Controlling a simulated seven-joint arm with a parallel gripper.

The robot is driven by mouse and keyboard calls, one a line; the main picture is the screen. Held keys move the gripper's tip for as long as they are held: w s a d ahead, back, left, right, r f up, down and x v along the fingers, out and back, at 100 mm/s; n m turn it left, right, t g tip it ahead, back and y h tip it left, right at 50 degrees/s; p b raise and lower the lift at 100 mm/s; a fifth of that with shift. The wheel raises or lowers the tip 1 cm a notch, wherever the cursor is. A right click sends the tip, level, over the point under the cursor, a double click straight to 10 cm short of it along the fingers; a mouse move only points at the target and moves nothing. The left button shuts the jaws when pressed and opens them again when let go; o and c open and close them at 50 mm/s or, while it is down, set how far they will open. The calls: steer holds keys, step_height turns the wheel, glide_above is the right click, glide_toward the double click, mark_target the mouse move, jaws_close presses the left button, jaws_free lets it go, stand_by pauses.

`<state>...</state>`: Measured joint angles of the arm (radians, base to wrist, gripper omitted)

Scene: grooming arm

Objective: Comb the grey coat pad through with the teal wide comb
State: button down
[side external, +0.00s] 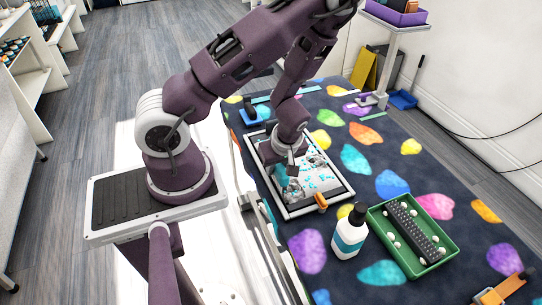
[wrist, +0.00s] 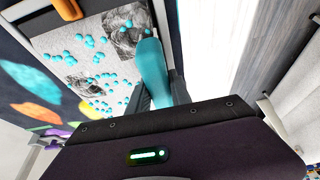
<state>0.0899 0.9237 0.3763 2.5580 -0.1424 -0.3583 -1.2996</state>
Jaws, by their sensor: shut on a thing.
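The grey coat pad (side external: 318,183) lies in a white-edged frame on the patterned table. Teal beads and dark, tangled-looking fur patches are spread over it. It also shows in the wrist view (wrist: 62,24), with one swirled patch (wrist: 126,28) near the comb. My gripper (side external: 291,168) is low over the pad's left part. In the wrist view my gripper (wrist: 160,90) is shut on the teal wide comb (wrist: 150,62), whose smooth teal end points up the picture between the fingers. The comb's teeth are hidden, and I cannot tell whether they touch the pad.
An orange clip (side external: 320,201) sits on the frame's near edge. A white bottle (side external: 349,235) with a black cap stands near it. A green tray (side external: 441,246) to its right holds a dark ridged bar and several pale balls. A blue item (side external: 249,115) lies beyond the pad.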

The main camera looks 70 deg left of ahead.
steer(key=shift+d, duration=0.4)
steer(key=w, duration=0.8)
steer(key=shift+w+a, duration=0.1)
steer(key=w, duration=0.8)
stand_by(0.8)
steer(key=s, duration=0.8)
steer(key=shift+s, duration=0.15)
steer(key=shift+s, duration=0.1)
